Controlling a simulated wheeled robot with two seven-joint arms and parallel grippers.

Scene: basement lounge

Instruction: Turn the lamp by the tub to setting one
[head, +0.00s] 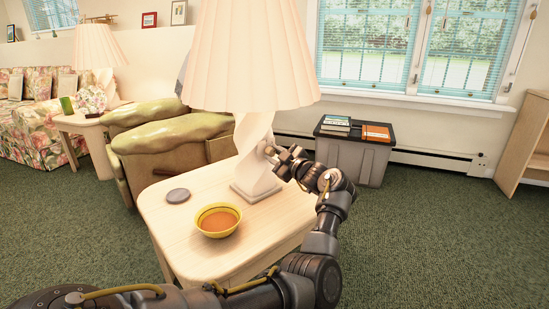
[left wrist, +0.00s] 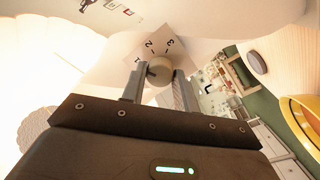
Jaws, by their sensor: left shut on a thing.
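The lamp (head: 256,150) by the grey tub (head: 352,155) has a pleated cream shade and a white twisted base, and stands on a light wooden side table (head: 283,218). My left gripper (head: 273,152) is at the side of the lamp's base. In the left wrist view its two fingers (left wrist: 158,88) are shut on a round tan knob (left wrist: 160,71). A plate (left wrist: 150,45) behind the knob carries the marks 1, 2 and 3. I cannot tell which mark the knob points to. My right gripper is not in view.
A yellow bowl (head: 218,220) of orange-brown contents and a grey disc (head: 178,196) sit on the table near the lamp. Books (head: 376,133) lie on the tub. A green armchair (head: 170,145) stands behind the table. Another lamp (head: 98,55) stands farther left.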

